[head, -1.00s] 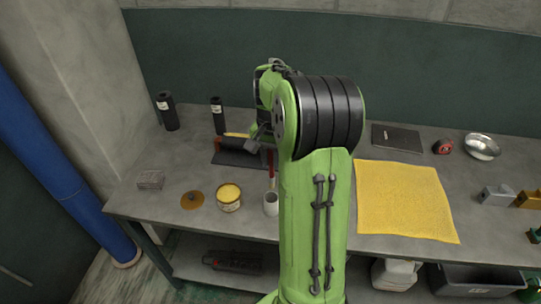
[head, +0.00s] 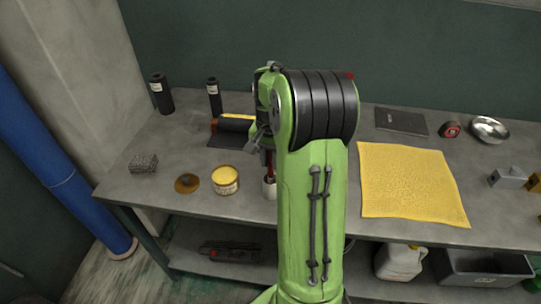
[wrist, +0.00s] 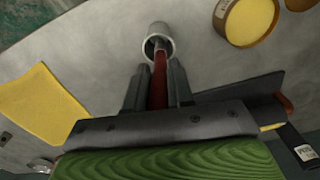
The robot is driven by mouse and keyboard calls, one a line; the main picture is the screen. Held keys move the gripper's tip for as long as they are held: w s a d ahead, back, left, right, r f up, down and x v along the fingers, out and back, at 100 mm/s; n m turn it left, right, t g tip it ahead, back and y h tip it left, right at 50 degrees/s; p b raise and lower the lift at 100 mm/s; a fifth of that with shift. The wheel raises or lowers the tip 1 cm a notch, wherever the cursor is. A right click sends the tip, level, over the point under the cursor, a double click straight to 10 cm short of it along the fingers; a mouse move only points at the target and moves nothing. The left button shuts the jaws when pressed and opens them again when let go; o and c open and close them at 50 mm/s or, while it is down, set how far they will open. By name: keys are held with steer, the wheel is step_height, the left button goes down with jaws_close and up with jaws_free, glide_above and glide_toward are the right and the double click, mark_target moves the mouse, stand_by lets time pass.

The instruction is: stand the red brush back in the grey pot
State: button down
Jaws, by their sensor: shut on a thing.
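The red brush (wrist: 159,78) is between the two dark fingers of my gripper (wrist: 157,68), which is shut on it. In the head view the brush (head: 270,170) shows as a narrow red strip just above the grey pot (head: 269,189). In the wrist view the brush's far end reaches the mouth of the pot (wrist: 154,31). I cannot tell how deep it sits or whether it touches the bottom. In the head view my arm hides part of the pot and most of my gripper (head: 264,146).
A yellow tin (head: 225,181) and a brown disc (head: 187,183) stand left of the pot. A dark tray (head: 228,141) with a dark roll lies behind. A yellow cloth (head: 410,185) covers the bench to the right. The bench's front edge is close to the pot.

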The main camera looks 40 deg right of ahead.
steer(key=c, duration=0.9)
jaws_free()
step_height(320, 180, up, 16)
steer(key=p, duration=0.4)
steer(key=shift+w+d+f+p, duration=0.15)
steer(key=shift+w+d+p, duration=0.1)
steer(key=shift+p, duration=0.15)
